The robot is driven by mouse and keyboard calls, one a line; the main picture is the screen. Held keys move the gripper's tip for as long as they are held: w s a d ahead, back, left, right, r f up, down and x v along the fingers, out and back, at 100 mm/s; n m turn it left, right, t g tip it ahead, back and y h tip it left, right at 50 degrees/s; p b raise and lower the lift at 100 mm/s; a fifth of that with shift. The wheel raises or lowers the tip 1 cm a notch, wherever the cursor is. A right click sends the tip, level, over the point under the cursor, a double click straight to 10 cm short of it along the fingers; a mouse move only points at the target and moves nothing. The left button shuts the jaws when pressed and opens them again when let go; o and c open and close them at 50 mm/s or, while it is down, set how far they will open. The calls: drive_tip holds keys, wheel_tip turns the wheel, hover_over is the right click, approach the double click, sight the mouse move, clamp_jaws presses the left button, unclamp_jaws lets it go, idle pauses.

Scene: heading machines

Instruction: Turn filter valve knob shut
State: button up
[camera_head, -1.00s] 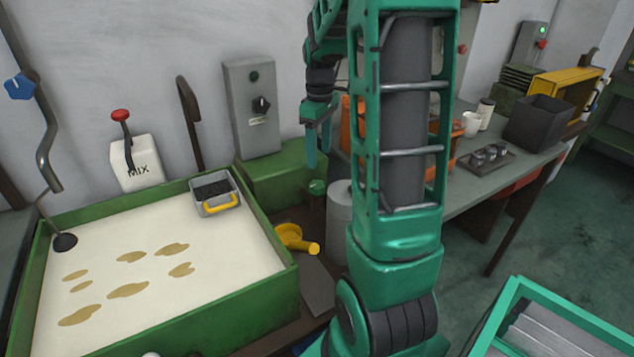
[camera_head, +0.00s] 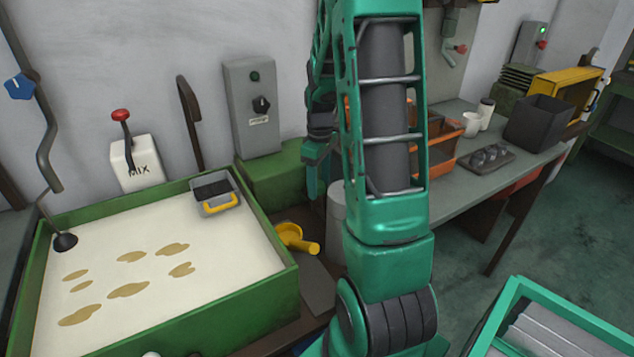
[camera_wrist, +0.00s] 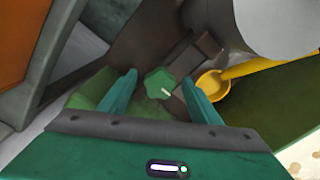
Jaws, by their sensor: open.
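A green lobed knob (camera_wrist: 158,80) with a short white mark shows in the wrist view, in line with the gap between my fingers. The mark points to the right and slightly down. My gripper (camera_wrist: 160,88) is open, one finger on each side of the knob in the picture; I cannot tell how far beyond the fingertips it lies. In the head view my gripper (camera_head: 316,178) points down beside the green tank, and the green knob is hidden behind it. A blue knob (camera_head: 19,86) with a white mark sits on the pipe at the far left.
A yellow scoop (camera_head: 297,239) and a grey cylinder (camera_head: 337,215) are close to my gripper; the scoop also shows in the wrist view (camera_wrist: 215,84). A grey switch box (camera_head: 254,130) stands behind. An orange crate (camera_head: 440,145) is on the bench at right.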

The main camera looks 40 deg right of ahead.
drive_tip(key=c, duration=1.1)
drive_tip(key=shift+m, duration=0.4)
drive_tip(key=m, duration=0.3)
drive_tip(key=shift+a+m, duration=0.1)
drive_tip(key=shift+m, duration=0.2)
drive_tip(key=m, duration=0.4)
drive_tip(key=shift+a+m, duration=0.15)
drive_tip(key=shift+m, duration=0.15)
drive_tip(key=m, duration=0.4)
drive_tip(key=shift+w+a+m, duration=0.1)
drive_tip(key=shift+w+m, duration=0.05)
drive_tip(key=shift+m, duration=0.15)
drive_tip(key=shift+w+a+m, duration=0.1)
drive_tip(key=shift+m, duration=2.1)
